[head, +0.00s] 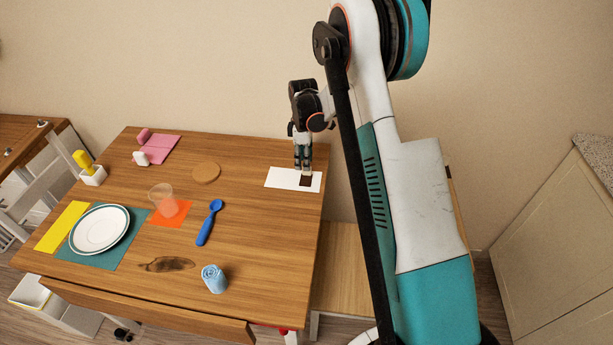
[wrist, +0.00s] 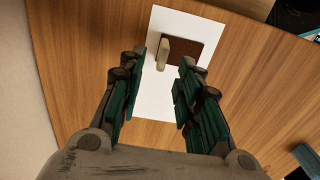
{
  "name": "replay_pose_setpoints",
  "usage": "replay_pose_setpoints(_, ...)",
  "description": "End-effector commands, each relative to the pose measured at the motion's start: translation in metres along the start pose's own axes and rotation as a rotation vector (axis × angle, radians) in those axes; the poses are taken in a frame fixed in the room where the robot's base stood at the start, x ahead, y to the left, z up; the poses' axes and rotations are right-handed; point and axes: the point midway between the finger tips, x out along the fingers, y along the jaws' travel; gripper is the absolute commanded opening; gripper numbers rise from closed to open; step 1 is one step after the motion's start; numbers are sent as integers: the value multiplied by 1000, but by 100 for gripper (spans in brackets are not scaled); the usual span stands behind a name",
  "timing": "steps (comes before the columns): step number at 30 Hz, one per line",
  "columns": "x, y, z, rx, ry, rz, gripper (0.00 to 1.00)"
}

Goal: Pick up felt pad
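The felt pad appears to be the dark brown flat square (head: 306,181) on a white sheet (head: 279,178) at the table's right end. In the wrist view the dark square (wrist: 203,50) has a pale beige upright piece (wrist: 163,52) at its left side, like a handle; I cannot tell if they are joined. My gripper (head: 303,170) points down over the sheet, close above the pad. In the wrist view my gripper (wrist: 165,60) is open, its fingers on either side of the beige piece, with nothing visibly held.
The wall is close behind.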

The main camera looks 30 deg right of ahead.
Motion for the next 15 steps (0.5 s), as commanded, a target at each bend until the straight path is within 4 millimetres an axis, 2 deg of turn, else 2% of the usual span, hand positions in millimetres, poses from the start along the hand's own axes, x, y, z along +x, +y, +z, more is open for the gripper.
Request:
replay_pose_setpoints(3,22,-1,2,1,0,0,32)
replay_pose_setpoints(7,38,-1,2,0,0,0,32)
replay_pose_setpoints(15,42,-1,3,0,0,0,32)
